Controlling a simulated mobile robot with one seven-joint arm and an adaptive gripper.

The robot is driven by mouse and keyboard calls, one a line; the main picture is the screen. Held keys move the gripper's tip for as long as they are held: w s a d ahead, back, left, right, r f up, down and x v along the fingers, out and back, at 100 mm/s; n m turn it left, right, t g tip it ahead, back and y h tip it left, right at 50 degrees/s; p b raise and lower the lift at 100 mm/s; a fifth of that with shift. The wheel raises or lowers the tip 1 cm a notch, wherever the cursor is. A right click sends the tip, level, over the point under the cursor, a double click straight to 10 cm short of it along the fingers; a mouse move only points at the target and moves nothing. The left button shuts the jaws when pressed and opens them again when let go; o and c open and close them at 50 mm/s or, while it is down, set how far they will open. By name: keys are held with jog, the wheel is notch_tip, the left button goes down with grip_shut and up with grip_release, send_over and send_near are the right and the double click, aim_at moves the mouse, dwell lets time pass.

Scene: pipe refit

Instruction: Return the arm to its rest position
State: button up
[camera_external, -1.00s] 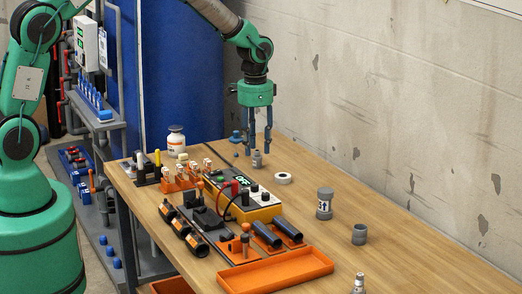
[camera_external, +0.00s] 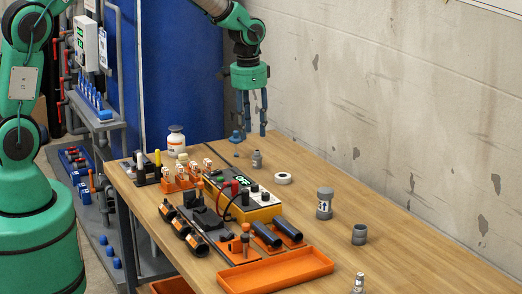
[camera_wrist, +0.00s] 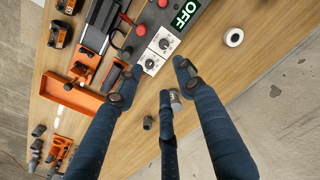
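My gripper (camera_external: 252,132) hangs fingers-down above the back part of the wooden table (camera_external: 425,265). Its dark blue fingers stand apart in the wrist view (camera_wrist: 155,85), with nothing held between them. A small grey fitting (camera_external: 257,159) stands upright on the table, a little below and apart from the fingertips.
A white tape roll (camera_external: 283,178), a labelled grey cylinder (camera_external: 325,204) and a grey cup (camera_external: 359,235) stand right of the control box (camera_external: 255,213). An orange tray (camera_external: 278,284) lies in front. The concrete wall (camera_external: 400,110) is behind.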

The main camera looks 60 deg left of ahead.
jog(key=s+d+r+n+t, duration=0.1)
jog(key=s+d+r, duration=0.1)
jog(key=s+r, duration=0.8)
jog(key=s+d+r+t, duration=0.1)
jog(key=s+d+r, duration=0.1)
jog(key=s+r, duration=0.7)
jog(key=s+d+r+t, duration=0.1)
jog(key=s+r, duration=0.2)
jog(key=s, duration=0.7)
jog(key=s+d+r+n+t, duration=0.1)
jog(key=s+r+t, duration=0.1)
jog(key=s, duration=0.9)
jog(key=shift+d+r+b, duration=0.3)
jog(key=shift+r+b, duration=0.05)
jog(key=shift+r, duration=0.5)
jog(key=shift+s, duration=0.1)
